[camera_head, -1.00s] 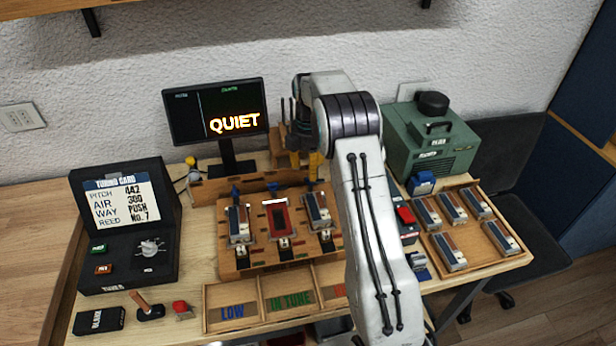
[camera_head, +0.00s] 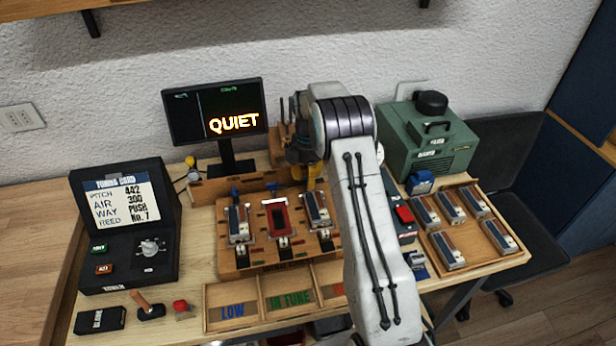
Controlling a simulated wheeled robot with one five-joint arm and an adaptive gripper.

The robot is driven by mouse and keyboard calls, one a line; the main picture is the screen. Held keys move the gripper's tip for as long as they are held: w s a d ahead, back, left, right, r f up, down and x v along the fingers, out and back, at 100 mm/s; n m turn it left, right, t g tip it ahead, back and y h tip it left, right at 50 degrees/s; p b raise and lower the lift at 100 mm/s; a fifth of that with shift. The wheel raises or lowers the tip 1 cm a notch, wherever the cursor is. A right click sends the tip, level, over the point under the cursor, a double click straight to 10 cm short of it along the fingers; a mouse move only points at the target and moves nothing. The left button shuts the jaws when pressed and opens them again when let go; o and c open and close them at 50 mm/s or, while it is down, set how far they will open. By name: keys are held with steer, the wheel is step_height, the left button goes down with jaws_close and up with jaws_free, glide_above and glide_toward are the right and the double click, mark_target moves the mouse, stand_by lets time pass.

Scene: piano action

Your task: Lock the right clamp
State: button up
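Blue clamp levers stand behind the left (camera_head: 235,191) and middle (camera_head: 272,188) slots. The right clamp's lever is hidden behind my gripper. My gripper (camera_head: 311,182), with yellow fingers, is low just behind the right block. Whether it touches the clamp, or how far its fingers are apart, does not show.
A monitor (camera_head: 214,110) reads QUIET. A green machine (camera_head: 430,145) and a wooden tray (camera_head: 478,254) of several blocks stand right. A black card stand (camera_head: 125,225) is left. A divided box (camera_head: 262,322) lies in front. My arm covers the bench right of the rack.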

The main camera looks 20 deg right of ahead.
steer(key=c, duration=0.6)
steer(key=shift+f, duration=0.1)
steer(key=shift+s, duration=0.1)
